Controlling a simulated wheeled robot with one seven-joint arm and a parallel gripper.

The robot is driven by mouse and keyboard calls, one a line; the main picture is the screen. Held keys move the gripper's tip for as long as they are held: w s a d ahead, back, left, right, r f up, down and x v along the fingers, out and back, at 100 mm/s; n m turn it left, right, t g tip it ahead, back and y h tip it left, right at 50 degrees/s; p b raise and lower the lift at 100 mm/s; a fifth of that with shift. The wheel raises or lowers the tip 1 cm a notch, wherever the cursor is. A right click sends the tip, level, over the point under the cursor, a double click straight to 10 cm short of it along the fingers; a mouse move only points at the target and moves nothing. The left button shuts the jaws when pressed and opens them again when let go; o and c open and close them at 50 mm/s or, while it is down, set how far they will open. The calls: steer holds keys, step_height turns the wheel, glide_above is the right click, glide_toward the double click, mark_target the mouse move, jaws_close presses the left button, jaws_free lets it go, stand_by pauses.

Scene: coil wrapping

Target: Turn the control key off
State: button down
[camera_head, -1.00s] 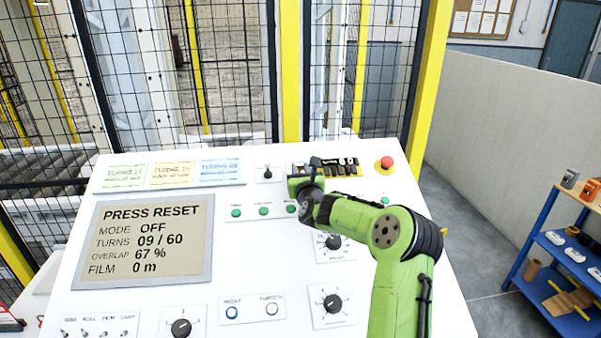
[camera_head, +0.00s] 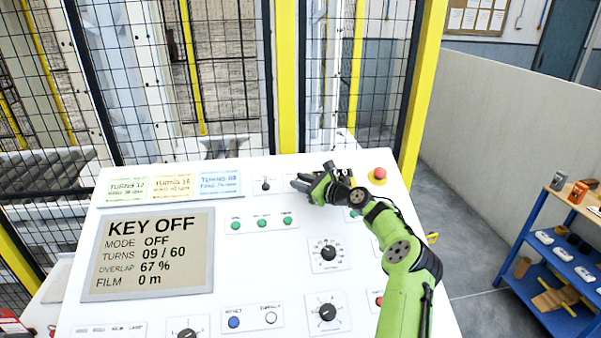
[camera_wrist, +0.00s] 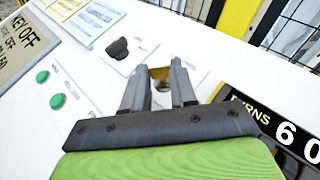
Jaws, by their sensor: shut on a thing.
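The control panel (camera_head: 270,262) is a sloped white console. Its screen (camera_head: 150,252) reads KEY OFF, MODE OFF, TURNS 09 / 60. My gripper (camera_head: 297,183) is at the panel's upper part, right of a small black selector knob (camera_head: 265,185). In the wrist view my gripper (camera_wrist: 160,78) has its two grey fingers closed around a small brass-coloured piece, which looks like the control key (camera_wrist: 161,74). The fingers hide most of it, so its exact angle cannot be told. The black knob (camera_wrist: 118,48) stands apart, left of the fingers.
A red mushroom button (camera_head: 380,173) is right of my gripper. Green buttons (camera_head: 261,222) sit below it. A turns counter (camera_wrist: 280,125) is close on the right in the wrist view. Yellow-framed mesh fencing (camera_head: 288,80) stands behind the panel. A blue shelf (camera_head: 545,240) is at right.

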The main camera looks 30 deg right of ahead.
steer(key=shift+w+d+r+n+g+y+p, duration=0.1)
steer(key=shift+n+g+y+p, duration=0.3)
steer(key=shift+n+y+p, duration=0.55)
steer(key=c, duration=0.9)
jaws_free()
steer(key=b+v, duration=0.2)
steer(key=v, duration=1.3)
steer(key=shift+s+b, duration=0.35)
steer(key=shift+s, duration=0.05)
steer(key=shift+d+r, duration=0.1)
